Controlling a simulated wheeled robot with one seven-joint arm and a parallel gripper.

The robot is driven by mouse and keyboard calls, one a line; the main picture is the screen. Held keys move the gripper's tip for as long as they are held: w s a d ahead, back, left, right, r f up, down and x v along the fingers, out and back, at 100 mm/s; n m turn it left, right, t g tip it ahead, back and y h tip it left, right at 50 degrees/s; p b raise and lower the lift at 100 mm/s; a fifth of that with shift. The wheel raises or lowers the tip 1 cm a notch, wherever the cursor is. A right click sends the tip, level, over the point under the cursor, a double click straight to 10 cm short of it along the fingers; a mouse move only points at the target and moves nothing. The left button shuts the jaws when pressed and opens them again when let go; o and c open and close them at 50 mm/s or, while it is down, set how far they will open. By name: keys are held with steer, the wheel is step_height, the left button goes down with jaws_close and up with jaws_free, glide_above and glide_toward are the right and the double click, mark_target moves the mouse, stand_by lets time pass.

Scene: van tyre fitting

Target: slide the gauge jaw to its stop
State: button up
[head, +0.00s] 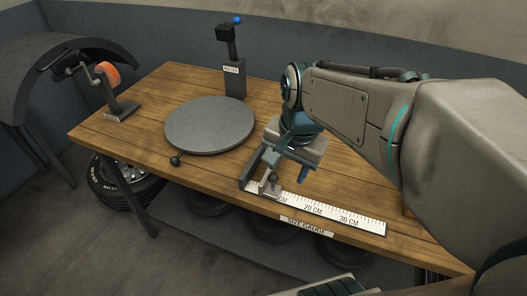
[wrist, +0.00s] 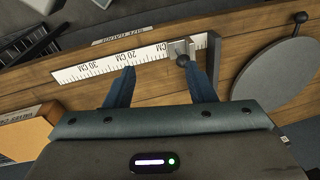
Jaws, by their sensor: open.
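The size gauge is a white scale (head: 335,214) along the table's front edge; it also shows in the wrist view (wrist: 103,66). Its grey metal jaw (head: 270,188), with a dark round knob, sits near the low-number end, close to a dark upright plate (head: 250,172). In the wrist view the jaw (wrist: 178,49) is a short way left of that plate (wrist: 214,52). My gripper (head: 287,168) is open above the table behind the scale. In the wrist view its fingertips (wrist: 161,70) are spread, the right one close to the knob; contact cannot be told.
A grey round turntable (head: 210,124) with a small knob lies left of my gripper. A dark post (head: 234,75) with a blue ball stands behind it. A stand with an orange disc (head: 108,75) is at the far left. The scale is clear right of the jaw.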

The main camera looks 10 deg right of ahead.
steer(key=w+m+g, duration=0.1)
steer(key=w+m, duration=0.4)
steer(key=m, duration=0.3)
steer(key=m+g+y, duration=0.1)
steer(key=m+g, duration=0.1)
steer(key=m, duration=0.9)
glide_toward(273, 178)
steer(key=f, duration=0.7)
steer(key=a+f, duration=0.1)
steer(key=f, duration=0.3)
steer(key=shift+s+f+b, duration=0.1)
steer(key=shift+f+b, duration=0.1)
steer(key=shift+b, duration=0.1)
jaws_close()
